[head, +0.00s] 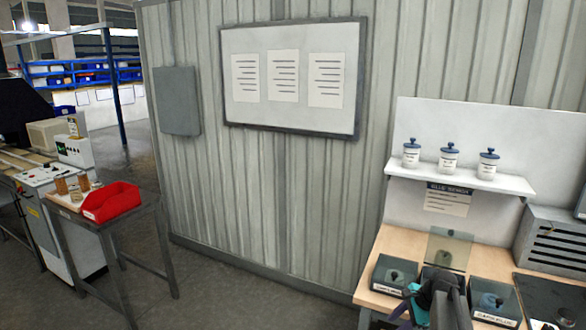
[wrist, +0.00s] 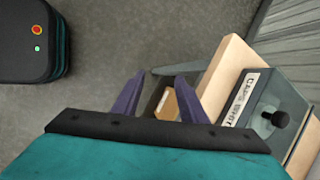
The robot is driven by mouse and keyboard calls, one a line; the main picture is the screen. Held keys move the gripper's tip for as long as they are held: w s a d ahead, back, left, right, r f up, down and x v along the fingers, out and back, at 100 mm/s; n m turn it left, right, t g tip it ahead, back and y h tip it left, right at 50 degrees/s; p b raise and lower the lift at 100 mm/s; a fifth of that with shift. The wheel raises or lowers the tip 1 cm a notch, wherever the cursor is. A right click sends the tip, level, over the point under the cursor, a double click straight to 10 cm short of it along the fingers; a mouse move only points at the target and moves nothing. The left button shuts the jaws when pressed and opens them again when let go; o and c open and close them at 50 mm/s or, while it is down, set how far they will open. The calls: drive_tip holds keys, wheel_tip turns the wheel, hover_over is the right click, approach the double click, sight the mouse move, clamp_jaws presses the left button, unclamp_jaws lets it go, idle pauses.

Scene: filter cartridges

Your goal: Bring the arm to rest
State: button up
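My gripper (wrist: 160,78) shows in the wrist view with its two purple fingers spread apart. Grey floor, a dark edge and a small tan patch show between and beyond them, and nothing is held. In the head view my gripper (head: 436,286) is at the lower right, in front of the bench's front edge. My arm there partly hides the boxes behind it, and the fingertips are hard to make out.
A wooden bench (head: 402,243) carries several dark lidded boxes, including one labelled box (head: 393,273); a labelled box (wrist: 245,98) sits right of my fingers. White jars (head: 449,160) stand on a shelf (head: 470,178). A red bin (head: 112,203) is on the left table. Floor between is clear.

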drive_tip(key=s+a+f+n+g+h, duration=0.1)
drive_tip(key=s+a+f+n+h, duration=0.1)
drive_tip(key=s+a+f+n, duration=0.5)
drive_tip(key=s+a+f+n+g+h, duration=0.2)
drive_tip(key=s+a+f+n, duration=0.1)
drive_tip(key=s+a+n, duration=0.7)
drive_tip(key=s+f+n+g+b, duration=0.1)
drive_tip(key=s+f+g+b, duration=0.4)
drive_tip(key=s+f, duration=2)
drive_tip(key=f+b, duration=0.1)
drive_tip(key=b, duration=0.2)
drive_tip(key=shift+a+f+n+g, duration=0.15)
drive_tip(key=shift+f+n+g, duration=0.15)
drive_tip(key=shift+f, duration=0.05)
drive_tip(key=shift+c, duration=1)
